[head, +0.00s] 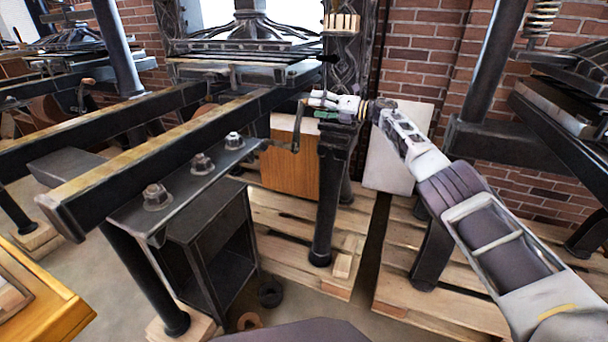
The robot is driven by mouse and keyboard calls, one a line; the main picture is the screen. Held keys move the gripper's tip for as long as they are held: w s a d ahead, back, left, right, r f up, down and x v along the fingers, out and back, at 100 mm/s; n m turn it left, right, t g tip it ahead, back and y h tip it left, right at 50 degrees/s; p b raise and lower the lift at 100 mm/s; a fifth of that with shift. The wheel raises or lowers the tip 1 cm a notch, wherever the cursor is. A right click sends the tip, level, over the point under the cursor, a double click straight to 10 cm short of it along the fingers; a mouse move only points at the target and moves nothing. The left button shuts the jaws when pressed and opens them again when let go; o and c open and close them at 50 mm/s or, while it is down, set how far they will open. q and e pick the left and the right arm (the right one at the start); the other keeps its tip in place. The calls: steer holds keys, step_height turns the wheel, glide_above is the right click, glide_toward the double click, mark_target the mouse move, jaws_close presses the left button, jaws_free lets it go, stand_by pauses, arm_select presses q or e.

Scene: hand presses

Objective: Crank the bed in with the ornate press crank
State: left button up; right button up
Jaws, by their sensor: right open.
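The ornate press has a dark column (348,65) with scroll relief, and its flat bed (240,53) lies under the platen at the top middle. Long rails (140,157) run from it toward the lower left. The crank (297,130) is a dark bent arm at the right side of the rails, just left of the front leg. My right gripper (312,101) reaches in from the lower right and is open at the upper end of the crank. The crank's grip is hard to make out there, and I cannot tell whether the fingers touch it. My left gripper is out of view.
A second press (75,40) stands at the left and another (555,105) at the right. Wooden pallets (440,300) lie beneath. A pale board (398,150) leans behind my right arm. A dark open cabinet (210,245) stands under the rails.

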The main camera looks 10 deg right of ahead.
steer(key=o, duration=0.4)
steer(key=shift+a, duration=0.1)
steer(key=shift+s+a+r, duration=0.1)
steer(key=shift+p+v, duration=1.35)
steer(key=shift+p, duration=0.1)
steer(key=p+v, duration=0.2)
steer(key=v, duration=0.3)
steer(key=shift+s, duration=0.1)
